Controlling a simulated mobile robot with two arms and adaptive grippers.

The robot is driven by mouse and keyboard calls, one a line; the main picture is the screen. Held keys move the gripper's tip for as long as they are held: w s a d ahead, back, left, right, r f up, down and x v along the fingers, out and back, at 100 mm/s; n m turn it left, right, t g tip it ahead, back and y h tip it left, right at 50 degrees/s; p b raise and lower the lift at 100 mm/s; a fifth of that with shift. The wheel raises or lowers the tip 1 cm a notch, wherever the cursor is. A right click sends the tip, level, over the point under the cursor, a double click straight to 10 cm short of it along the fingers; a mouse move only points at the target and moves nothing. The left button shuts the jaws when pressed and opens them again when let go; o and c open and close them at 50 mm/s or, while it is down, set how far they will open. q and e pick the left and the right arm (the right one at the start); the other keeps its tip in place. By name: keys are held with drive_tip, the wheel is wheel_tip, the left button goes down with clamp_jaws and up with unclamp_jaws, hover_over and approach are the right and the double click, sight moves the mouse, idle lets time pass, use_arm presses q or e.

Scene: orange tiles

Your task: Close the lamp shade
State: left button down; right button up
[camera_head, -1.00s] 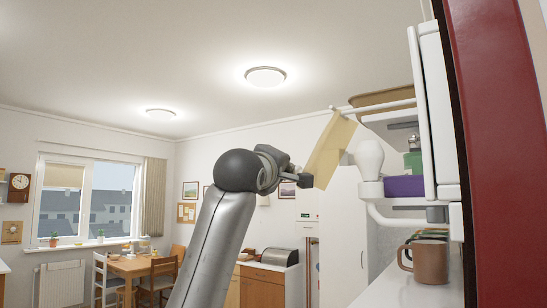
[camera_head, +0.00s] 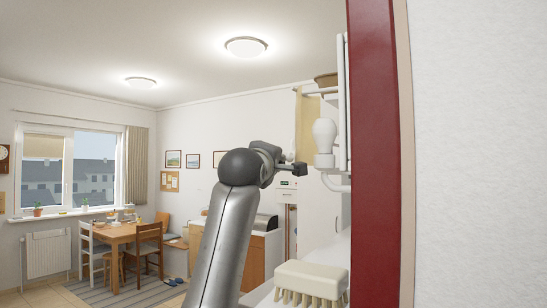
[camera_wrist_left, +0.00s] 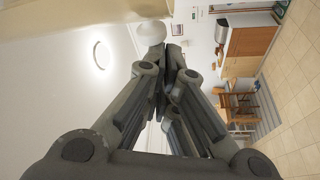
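The lamp is a white bulb (camera_head: 324,134) on a curved white arm beside the cabinet. A tan flat panel (camera_head: 308,112), which looks like the lamp shade, hangs upright just behind and left of the bulb. My left gripper (camera_head: 299,169) is just left of the bulb and a little below it; I cannot tell whether they touch. In the left wrist view its fingers (camera_wrist_left: 173,62) come together and look shut, with nothing seen between them. The bulb (camera_wrist_left: 150,32) shows beyond the fingertips, and the tan panel (camera_wrist_left: 75,14) crosses the top left. My right gripper is out of view.
A dark red upright (camera_head: 373,150) stands close on the right, beside a white wall (camera_head: 480,150). A beige brush (camera_head: 310,284) lies on the white surface at bottom centre. A table (camera_head: 125,238) with chairs stands far left. The air left of my arm is clear.

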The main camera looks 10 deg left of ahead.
use_arm(q)
drive_tip(key=shift+d+f, duration=0.1)
drive_tip(key=shift+d, duration=0.05)
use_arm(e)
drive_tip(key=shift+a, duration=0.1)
use_arm(q)
drive_tip(key=s+a+b, duration=0.3)
drive_tip(key=s+a, duration=0.1)
drive_tip(key=s, duration=0.4)
drive_tip(key=shift+s+a+b, duration=0.25)
drive_tip(key=shift+a+b, duration=0.1)
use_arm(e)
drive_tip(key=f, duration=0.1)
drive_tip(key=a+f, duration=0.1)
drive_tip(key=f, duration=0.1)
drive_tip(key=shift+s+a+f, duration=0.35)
